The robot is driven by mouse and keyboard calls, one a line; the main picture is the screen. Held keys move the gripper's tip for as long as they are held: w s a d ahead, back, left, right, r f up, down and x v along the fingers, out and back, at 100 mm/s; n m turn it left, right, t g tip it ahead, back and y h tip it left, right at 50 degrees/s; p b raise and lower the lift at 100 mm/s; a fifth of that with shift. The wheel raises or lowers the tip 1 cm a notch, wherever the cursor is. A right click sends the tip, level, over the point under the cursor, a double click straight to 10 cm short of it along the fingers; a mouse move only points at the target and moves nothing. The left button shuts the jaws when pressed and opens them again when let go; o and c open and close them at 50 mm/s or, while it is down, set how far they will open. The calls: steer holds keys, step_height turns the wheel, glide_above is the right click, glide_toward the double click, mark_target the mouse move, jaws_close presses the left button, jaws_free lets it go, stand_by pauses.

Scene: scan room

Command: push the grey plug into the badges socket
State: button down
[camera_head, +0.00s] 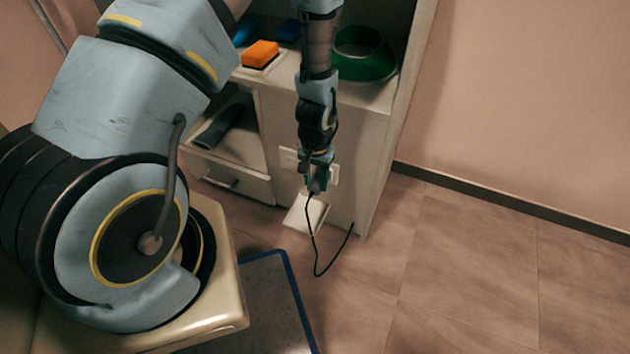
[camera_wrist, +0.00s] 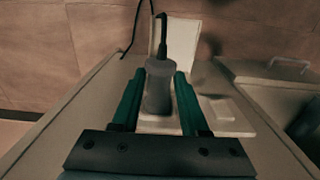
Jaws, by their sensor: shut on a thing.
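My gripper (camera_head: 318,183) is low in front of the pale cabinet's face. In the wrist view its two green fingers (camera_wrist: 158,82) are shut on the sides of the grey plug (camera_wrist: 159,92). A black cable runs from the plug's far end. A light socket plate (camera_wrist: 185,126) lies behind the plug, partly hidden by it and the fingers. A pale flap (camera_wrist: 174,45) stands out beyond the plug; it also shows under my gripper in the head view (camera_head: 303,215). No label is readable, so I cannot tell which socket is badges, nor whether the plug touches it.
The cabinet (camera_head: 352,135) holds a green ring-shaped container (camera_head: 366,68) and an orange block (camera_head: 260,53) on top. A second light plate (camera_wrist: 222,110) is to the right. The black cable (camera_head: 316,262) loops below my gripper. Floor at right is clear.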

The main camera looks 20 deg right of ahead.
steer(key=shift+c, duration=1.7)
jaws_free()
steer(key=shift+r, duration=0.1)
step_height(320, 180, up, 11)
steer(key=p, duration=0.2)
steer(key=shift+f, duration=0.2)
steer(key=w+a+r+n+t, duration=0.2)
steer(key=a+r+n, duration=0.6)
steer(key=a+r, duration=1.65)
step_height(320, 180, up, 23)
steer(key=p, duration=2.5)
steer(key=shift+a+m, duration=0.3)
steer(key=shift+a, duration=0.1)
